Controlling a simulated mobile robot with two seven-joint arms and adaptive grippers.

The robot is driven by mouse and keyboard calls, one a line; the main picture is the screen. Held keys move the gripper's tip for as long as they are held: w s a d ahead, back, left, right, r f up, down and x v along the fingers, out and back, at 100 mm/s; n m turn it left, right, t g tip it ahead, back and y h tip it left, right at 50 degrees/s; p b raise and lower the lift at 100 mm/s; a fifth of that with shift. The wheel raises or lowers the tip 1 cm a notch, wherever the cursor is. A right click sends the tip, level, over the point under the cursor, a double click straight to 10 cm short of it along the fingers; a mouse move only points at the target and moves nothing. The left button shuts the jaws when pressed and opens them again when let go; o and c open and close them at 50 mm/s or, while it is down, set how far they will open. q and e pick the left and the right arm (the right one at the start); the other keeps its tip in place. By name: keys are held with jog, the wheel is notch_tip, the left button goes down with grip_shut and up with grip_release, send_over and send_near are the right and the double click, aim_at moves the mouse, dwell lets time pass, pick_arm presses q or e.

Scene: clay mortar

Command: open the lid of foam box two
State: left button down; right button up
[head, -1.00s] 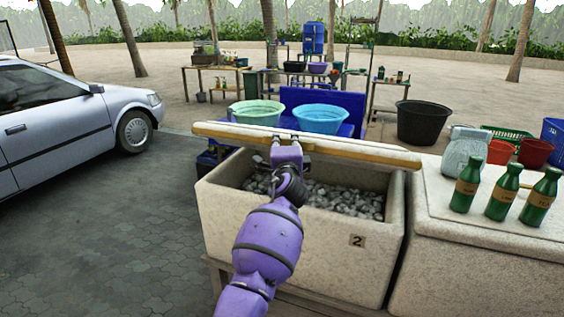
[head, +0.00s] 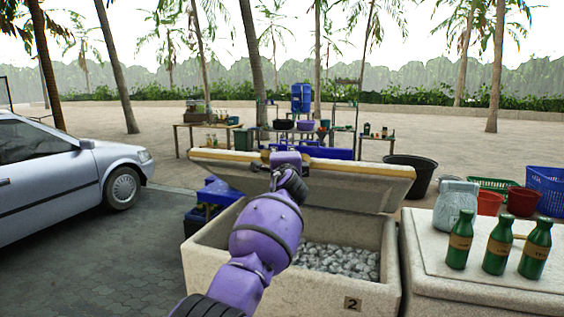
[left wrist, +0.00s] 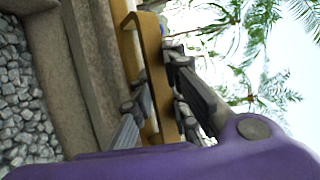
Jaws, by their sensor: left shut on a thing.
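Foam box two (head: 215,245) is a pale speckled box with a "2" label on its front. Its lid (head: 355,185) is tilted up at the back, with a yellowish strip along its top edge. The box is open and grey ice lumps (head: 340,262) show inside. My left gripper (head: 285,158) is at the lid's upper edge. In the left wrist view, my left gripper (left wrist: 160,100) is shut on the lid's yellowish edge piece (left wrist: 152,60), a finger on either side. My left forearm hides part of the box opening. My right gripper is not in view.
A second closed foam box (head: 480,275) stands close on the right, with several green bottles (head: 498,247) and a grey bag (head: 455,205) on top. A black tub (head: 410,172) and baskets stand behind. A silver car (head: 60,175) is at left. Paving between is clear.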

pick_arm(q)
jog(key=shift+r, duration=0.1)
jog(key=c, duration=1.7)
grip_release()
jog(key=shift+s, duration=0.1)
jog(key=shift+s, duration=0.35)
jog(key=s, duration=0.7)
jog(key=s+d, duration=0.1)
jog(key=s, duration=0.3)
jog(key=shift+f, duration=0.4)
jog(key=shift+s, duration=0.1)
